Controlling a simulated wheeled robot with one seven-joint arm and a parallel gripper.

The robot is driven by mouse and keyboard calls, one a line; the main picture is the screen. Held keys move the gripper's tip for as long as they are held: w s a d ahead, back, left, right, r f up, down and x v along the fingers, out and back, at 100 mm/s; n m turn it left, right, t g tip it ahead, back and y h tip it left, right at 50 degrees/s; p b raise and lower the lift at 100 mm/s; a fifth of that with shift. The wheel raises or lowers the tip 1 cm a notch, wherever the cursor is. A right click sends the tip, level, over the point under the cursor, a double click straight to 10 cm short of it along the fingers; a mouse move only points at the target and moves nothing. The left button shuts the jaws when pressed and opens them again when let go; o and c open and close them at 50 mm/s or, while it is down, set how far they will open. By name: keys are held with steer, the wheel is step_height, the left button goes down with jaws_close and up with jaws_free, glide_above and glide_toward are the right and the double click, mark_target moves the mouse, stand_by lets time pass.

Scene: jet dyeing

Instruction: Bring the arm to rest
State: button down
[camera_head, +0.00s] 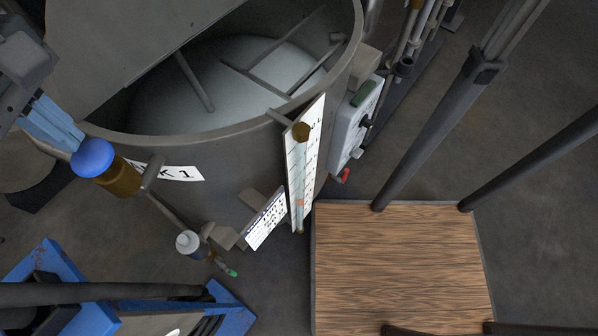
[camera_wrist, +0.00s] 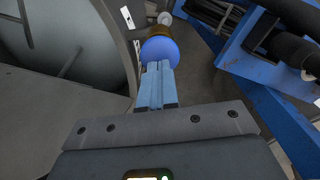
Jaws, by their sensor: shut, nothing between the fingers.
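My gripper (camera_head: 74,138) is at the left edge of the head view, its pale blue fingers pointing down and right. In the wrist view, the fingers (camera_wrist: 158,68) lie side by side, shut and empty. A round blue knob (camera_head: 92,157) on a brass-brown body (camera_head: 120,178) is just past the fingertips, at the side of the tank. The knob also shows in the wrist view (camera_wrist: 170,54), right at the tips. I cannot tell whether the fingers touch it. My arm beyond the gripper is mostly out of view.
A large grey open tank (camera_head: 230,150) holds pale liquid. A level gauge (camera_head: 303,165), a label card (camera_head: 266,219) and a control box (camera_head: 355,122) are on its side. A blue frame (camera_head: 235,312) stands lower left. A wooden platform (camera_head: 400,265) with dark rails lies at right.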

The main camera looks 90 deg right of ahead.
step_height(320, 180, up, 4)
steer(key=p, duration=0.2)
steer(key=shift+f+p, duration=0.2)
steer(key=shift+p, duration=0.2)
steer(key=shift+f, duration=0.1)
